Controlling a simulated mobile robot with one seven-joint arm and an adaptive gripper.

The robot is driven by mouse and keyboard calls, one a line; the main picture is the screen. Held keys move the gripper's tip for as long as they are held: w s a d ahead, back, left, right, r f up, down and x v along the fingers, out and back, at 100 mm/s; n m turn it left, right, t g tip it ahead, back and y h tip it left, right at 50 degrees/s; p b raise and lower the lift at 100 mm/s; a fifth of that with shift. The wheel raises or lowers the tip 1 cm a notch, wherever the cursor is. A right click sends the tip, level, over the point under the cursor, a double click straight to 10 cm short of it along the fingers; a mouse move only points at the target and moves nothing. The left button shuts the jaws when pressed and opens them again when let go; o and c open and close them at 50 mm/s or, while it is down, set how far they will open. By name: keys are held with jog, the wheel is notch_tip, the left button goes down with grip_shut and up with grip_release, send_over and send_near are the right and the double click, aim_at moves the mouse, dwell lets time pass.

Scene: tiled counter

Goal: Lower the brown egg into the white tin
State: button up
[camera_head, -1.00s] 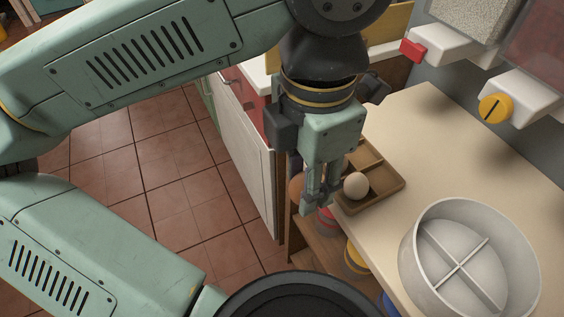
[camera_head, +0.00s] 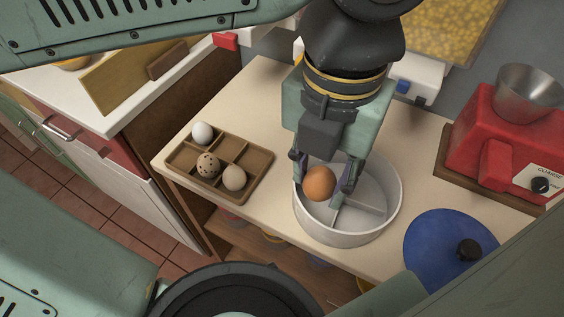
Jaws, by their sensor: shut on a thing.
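The brown egg (camera_head: 319,184) is between the fingers of my gripper (camera_head: 326,180), which is shut on it. The gripper points down over the white tin (camera_head: 350,238), and the egg shows in front of the tin's left part. The tin is round and open, with dividers (camera_head: 362,206) crossing inside; part of them is hidden by the gripper and egg. I cannot tell how far the egg is above the tin's floor.
A brown wooden tray (camera_head: 259,178) left of the tin holds a white egg (camera_head: 202,133), a speckled egg (camera_head: 208,165) and a beige egg (camera_head: 234,178). A blue lid (camera_head: 435,240) lies to the right.

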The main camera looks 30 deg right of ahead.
jog(key=s+d+f, duration=0.1)
jog(key=s+d, duration=0.1)
jog(key=d, duration=0.5)
jog(key=shift+s+f+b, duration=0.15)
jog(key=shift+s+b, duration=0.15)
jog(key=shift+s, duration=0.05)
dwell(0.4)
jog(key=shift+f+b, duration=2.75)
jog(key=shift+f, duration=0.45)
jog(key=shift+f, duration=0.1)
jog(key=o, duration=0.8)
